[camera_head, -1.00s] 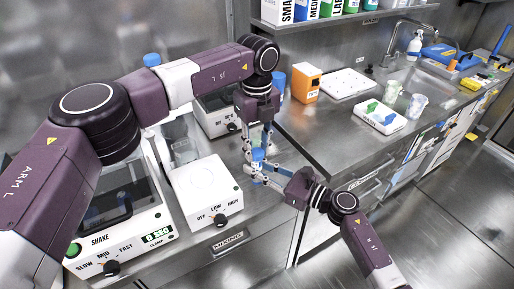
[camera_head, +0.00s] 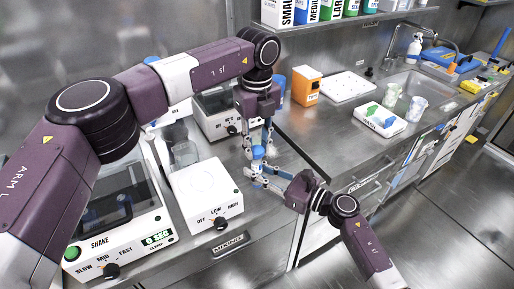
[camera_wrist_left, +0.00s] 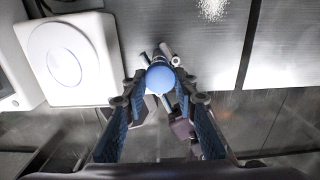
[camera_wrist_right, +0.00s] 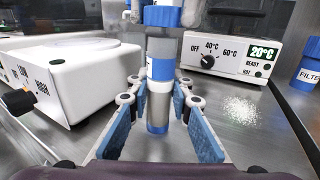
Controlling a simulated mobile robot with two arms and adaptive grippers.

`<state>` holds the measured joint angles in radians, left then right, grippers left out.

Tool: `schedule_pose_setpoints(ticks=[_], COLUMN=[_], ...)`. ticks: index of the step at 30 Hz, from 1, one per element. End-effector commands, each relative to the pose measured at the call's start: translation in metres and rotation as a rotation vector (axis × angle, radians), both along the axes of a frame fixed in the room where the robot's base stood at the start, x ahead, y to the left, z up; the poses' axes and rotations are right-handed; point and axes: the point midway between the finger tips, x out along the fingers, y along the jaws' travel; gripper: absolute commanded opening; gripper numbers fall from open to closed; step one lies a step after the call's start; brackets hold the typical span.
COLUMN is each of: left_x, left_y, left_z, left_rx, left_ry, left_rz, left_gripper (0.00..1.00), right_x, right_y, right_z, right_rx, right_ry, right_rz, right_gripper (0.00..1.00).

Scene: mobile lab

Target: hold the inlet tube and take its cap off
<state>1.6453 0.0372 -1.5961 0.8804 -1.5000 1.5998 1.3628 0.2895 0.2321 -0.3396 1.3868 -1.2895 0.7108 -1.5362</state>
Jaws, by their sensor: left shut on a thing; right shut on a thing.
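The inlet tube (camera_wrist_right: 160,112) is an upright grey tube with a white and blue label, in the middle of the right wrist view. My right gripper (camera_wrist_right: 160,88) is shut on its body from the side; it also shows in the head view (camera_head: 258,172). A blue cap (camera_wrist_left: 158,77) is at the top of the tube, and also shows in the head view (camera_head: 258,152). My left gripper (camera_wrist_left: 160,72) points down from above and is shut on the cap, with a fingertip on each side. I cannot tell whether the cap still touches the tube's rim.
A white mixer (camera_head: 203,188) stands close left of the grippers. A heater with a dial and 20°C display (camera_wrist_right: 225,57) is behind. The bench's front edge is close.

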Motion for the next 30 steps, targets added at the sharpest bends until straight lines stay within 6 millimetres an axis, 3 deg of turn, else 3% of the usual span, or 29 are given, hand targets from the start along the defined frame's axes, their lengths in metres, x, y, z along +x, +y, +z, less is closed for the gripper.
schedule_pose_setpoints(ticks=[13,23,29,30], left_x=[0.000,0.000,0.000,0.000], left_y=[0.000,-0.001,0.000,0.000], left_z=[0.004,0.040,0.042,0.042], left_rx=[0.000,0.000,0.000,0.000], left_ry=[0.000,-0.001,0.001,0.001], left_rz=[0.000,-0.001,-0.001,-0.001], left_gripper=[0.00,0.00,0.00,0.00], right_x=[0.000,0.000,0.000,0.000], right_y=[0.000,0.000,0.000,0.000], right_z=[0.000,0.000,0.000,0.000], right_rx=[0.000,-0.001,0.000,0.000], right_ry=[0.000,0.001,0.000,0.000], right_rz=[0.000,0.000,0.000,0.000], right_gripper=[0.00,0.00,0.00,0.20])
